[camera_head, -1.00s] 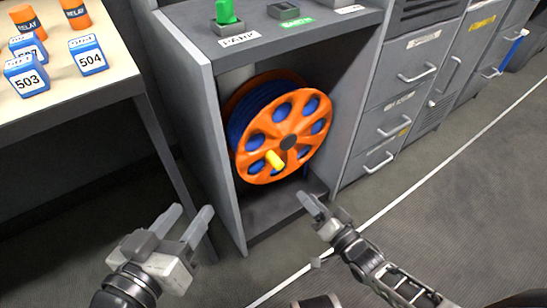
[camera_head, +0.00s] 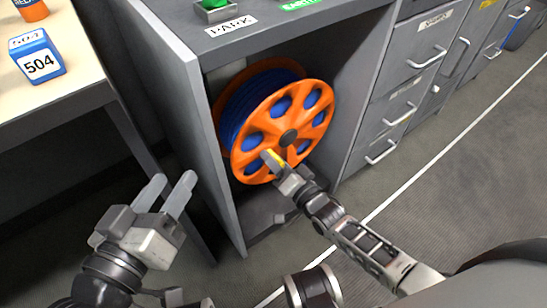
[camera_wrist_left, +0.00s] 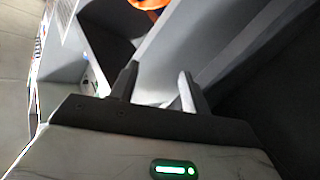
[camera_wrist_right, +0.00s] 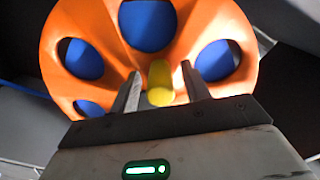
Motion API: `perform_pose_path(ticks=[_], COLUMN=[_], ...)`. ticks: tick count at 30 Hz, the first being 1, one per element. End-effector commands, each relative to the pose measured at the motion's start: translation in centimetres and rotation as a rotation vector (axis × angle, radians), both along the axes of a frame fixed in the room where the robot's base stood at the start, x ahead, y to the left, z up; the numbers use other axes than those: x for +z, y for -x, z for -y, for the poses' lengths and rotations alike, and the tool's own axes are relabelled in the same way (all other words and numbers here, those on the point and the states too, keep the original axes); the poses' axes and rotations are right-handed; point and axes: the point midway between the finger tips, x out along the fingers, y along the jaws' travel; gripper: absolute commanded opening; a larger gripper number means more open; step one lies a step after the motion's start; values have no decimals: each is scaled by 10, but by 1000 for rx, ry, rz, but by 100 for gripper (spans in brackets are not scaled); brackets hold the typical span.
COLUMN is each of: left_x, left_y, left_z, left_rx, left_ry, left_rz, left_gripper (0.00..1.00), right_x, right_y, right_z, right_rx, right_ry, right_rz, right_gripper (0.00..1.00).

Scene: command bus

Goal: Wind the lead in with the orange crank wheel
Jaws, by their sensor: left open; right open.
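The orange crank wheel (camera_head: 262,123) stands upright in the grey cabinet bay, with the blue lead (camera_head: 243,95) wound behind it. Its yellow handle sticks out low on the wheel face; in the right wrist view the yellow handle (camera_wrist_right: 160,84) lies between the fingers. My right gripper (camera_head: 272,161) is open at the handle, and its fingers partly hide it in the head view. In the right wrist view my right gripper (camera_wrist_right: 161,86) shows a finger on each side of the handle. My left gripper (camera_head: 172,190) is open and empty, left of the cabinet front.
The grey cabinet's left side wall (camera_head: 190,110) stands between my left gripper and the wheel. A table with a blue 504 block (camera_head: 40,58) is at the upper left. Grey drawers (camera_head: 400,100) stand to the right. The floor in front is clear.

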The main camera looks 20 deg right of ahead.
Motion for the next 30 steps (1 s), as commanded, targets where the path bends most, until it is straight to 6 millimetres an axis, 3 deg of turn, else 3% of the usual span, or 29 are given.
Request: perform_pose_path(ticks=[6,11,22,30], left_x=[1,-1,-7,-6], left_y=[0,0,3,3], left_z=[0,0,0,-3], left_rx=[0,-1,-2,3], left_ry=[1,-1,-21,-78], left_rz=[1,-2,-21,-25], left_gripper=[47,47,47,47], right_x=[0,0,4,17], right_y=[0,0,0,0], right_z=[0,0,0,-1], right_rx=[0,0,1,1], right_ry=[0,0,-42,-197], right_rz=[0,0,-14,-72], right_gripper=[44,0,0,0])
